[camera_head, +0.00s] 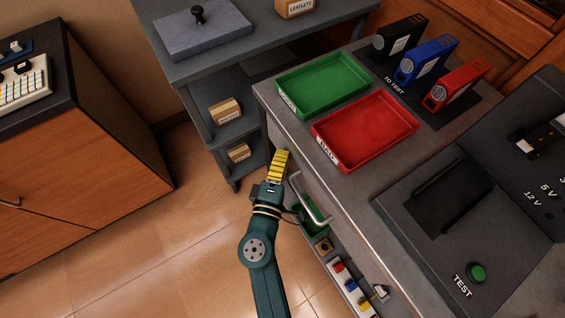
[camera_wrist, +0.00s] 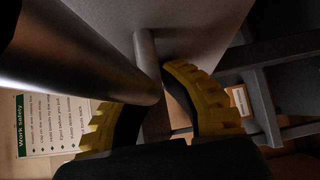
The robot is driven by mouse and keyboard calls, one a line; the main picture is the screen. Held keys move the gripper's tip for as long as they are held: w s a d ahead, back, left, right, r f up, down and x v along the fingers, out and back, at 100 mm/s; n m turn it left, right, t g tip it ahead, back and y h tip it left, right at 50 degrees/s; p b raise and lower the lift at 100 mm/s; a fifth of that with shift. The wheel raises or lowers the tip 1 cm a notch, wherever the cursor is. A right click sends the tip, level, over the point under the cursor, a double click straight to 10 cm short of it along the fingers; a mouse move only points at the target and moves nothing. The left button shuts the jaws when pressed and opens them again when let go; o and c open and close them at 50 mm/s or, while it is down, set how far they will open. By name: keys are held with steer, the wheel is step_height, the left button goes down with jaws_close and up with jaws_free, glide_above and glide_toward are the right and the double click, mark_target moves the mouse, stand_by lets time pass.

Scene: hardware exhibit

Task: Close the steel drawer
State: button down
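The steel drawer is in the grey bench; its bar handle (camera_head: 312,203) shows below the worktop's front edge in the head view. In the wrist view the handle (camera_wrist: 85,55) is a thick metal bar crossing the upper left, with a post reaching a grey panel (camera_wrist: 205,30). My gripper (camera_head: 279,160), with yellow ribbed fingers, is at the far end of the handle. In the wrist view its fingers (camera_wrist: 153,105) are spread, with the post showing between them; contact is not clear. How far the drawer stands out cannot be told.
Below the handle are small items and a white strip (camera_head: 352,290). A grey shelf unit (camera_head: 212,75) stands beyond. Open floor (camera_head: 160,260) lies left.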

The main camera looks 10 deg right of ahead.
steer(key=shift+w+d, duration=0.15)
steer(key=shift+d, duration=0.3)
steer(key=w+a+p+v, duration=0.1)
steer(key=a+p+v, duration=0.1)
steer(key=v, duration=1)
steer(key=shift+s+a+p, duration=0.3)
steer(key=shift+a, duration=0.15)
